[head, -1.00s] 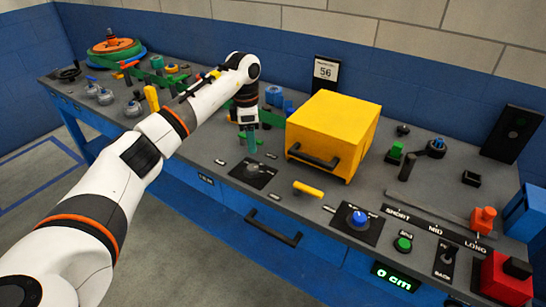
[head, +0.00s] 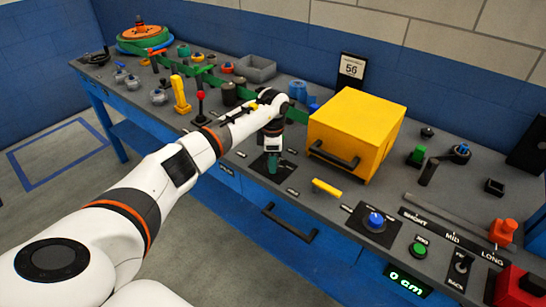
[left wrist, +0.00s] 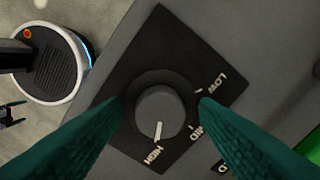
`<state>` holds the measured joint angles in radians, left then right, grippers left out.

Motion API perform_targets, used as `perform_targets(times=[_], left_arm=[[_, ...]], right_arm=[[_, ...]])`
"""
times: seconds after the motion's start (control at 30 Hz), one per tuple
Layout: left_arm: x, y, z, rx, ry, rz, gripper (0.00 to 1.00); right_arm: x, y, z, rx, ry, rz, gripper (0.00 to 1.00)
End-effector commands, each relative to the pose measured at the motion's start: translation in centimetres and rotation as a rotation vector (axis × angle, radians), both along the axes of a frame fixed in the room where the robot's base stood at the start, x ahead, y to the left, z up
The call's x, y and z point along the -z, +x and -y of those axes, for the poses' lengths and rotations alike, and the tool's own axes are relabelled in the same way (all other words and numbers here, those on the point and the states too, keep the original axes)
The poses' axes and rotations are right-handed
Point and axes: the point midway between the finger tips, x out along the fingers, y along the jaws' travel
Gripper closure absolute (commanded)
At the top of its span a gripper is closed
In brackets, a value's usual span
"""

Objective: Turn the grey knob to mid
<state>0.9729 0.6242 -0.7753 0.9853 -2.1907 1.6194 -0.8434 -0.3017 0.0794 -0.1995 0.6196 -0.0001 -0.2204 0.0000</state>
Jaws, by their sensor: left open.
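The grey knob (left wrist: 160,113) sits on a black square plate (left wrist: 205,50) marked LOW, MID and HIGH, in the left wrist view. Its white pointer line is toward HIGH. My left gripper (left wrist: 160,104) is open, its green fingers on either side of the knob. I cannot tell whether they touch it. In the head view my left gripper (head: 273,163) reaches down over the black plate (head: 258,167) and hides the knob. A small dark forked part (left wrist: 12,114) at the left wrist view's left edge may be my right gripper; its state is unclear.
A yellow box with a black handle (head: 356,133) stands close to the right of my left gripper. A yellow bar (head: 327,188) and a blue knob (head: 375,220) lie further right. A red-topped lever (head: 201,97) stands to the left.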

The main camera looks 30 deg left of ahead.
Motion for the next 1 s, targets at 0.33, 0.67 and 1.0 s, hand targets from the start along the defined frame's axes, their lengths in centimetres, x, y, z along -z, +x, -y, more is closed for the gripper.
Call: perform_targets(times=[0.33,0.67,1.0], left_arm=[[0.01,0.02,0.02,0.000,-0.001,0.001,0.66],[-0.04,0.03,0.01,-0.010,-0.001,0.001,0.89],[-0.07,0.06,-0.02,-0.161,-0.001,0.002,0.89]], right_arm=[[0.01,0.15,0.01,0.000,-0.001,0.002,0.02],[0.01,0.18,0.01,-0.001,0.000,0.003,0.02],[0.07,0.21,0.02,-0.001,0.000,0.003,0.02]])
